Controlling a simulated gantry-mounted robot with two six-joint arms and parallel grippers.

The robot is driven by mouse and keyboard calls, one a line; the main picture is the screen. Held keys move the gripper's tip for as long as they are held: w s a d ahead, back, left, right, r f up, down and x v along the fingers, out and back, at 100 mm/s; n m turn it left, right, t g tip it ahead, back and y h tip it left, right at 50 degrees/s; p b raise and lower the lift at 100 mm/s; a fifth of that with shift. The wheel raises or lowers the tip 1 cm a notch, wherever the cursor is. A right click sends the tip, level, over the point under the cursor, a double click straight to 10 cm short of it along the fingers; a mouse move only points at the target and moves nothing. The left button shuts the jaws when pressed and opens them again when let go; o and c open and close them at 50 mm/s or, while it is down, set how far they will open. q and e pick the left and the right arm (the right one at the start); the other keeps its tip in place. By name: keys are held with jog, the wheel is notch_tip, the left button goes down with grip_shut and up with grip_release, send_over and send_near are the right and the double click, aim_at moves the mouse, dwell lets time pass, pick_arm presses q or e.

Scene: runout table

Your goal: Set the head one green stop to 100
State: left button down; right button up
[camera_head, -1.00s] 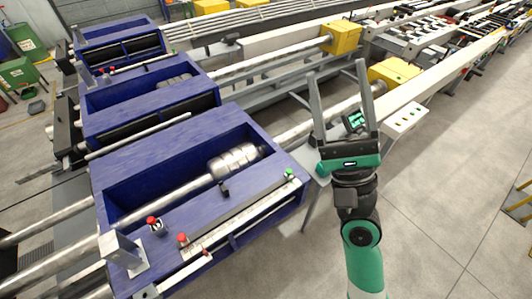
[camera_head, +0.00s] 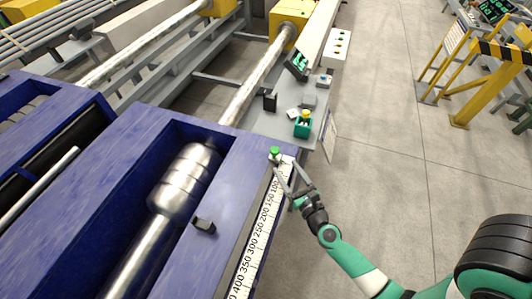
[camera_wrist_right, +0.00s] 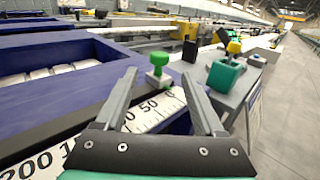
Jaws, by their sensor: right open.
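The green stop (camera_head: 274,152) is a small green knob on a light base at the far end of the white scale (camera_head: 262,222) on the nearest blue housing. The scale's 100 mark lies a little nearer than the stop. My right gripper (camera_head: 287,167) is open and just short of the stop, pointing at it. In the right wrist view the green stop (camera_wrist_right: 158,65) shows between the fingertips or just beyond them; contact cannot be told. The 50 and 100 marks show below it, between the fingers. My left gripper is not in view.
A silver ribbed cylinder (camera_head: 184,180) lies in the blue housing (camera_head: 130,150), with a dark block (camera_head: 204,225) on the rim. Beyond the stop, a grey shelf (camera_head: 268,122) carries a teal box (camera_head: 302,128) with a yellow button. The floor to the right is clear near the arm.

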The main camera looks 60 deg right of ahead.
aim_at(273, 148)
jog(key=shift+w+d, duration=0.3)
jog(key=shift+w, duration=0.2)
jog(key=x, duration=1.1)
grip_shut()
dwell(0.8)
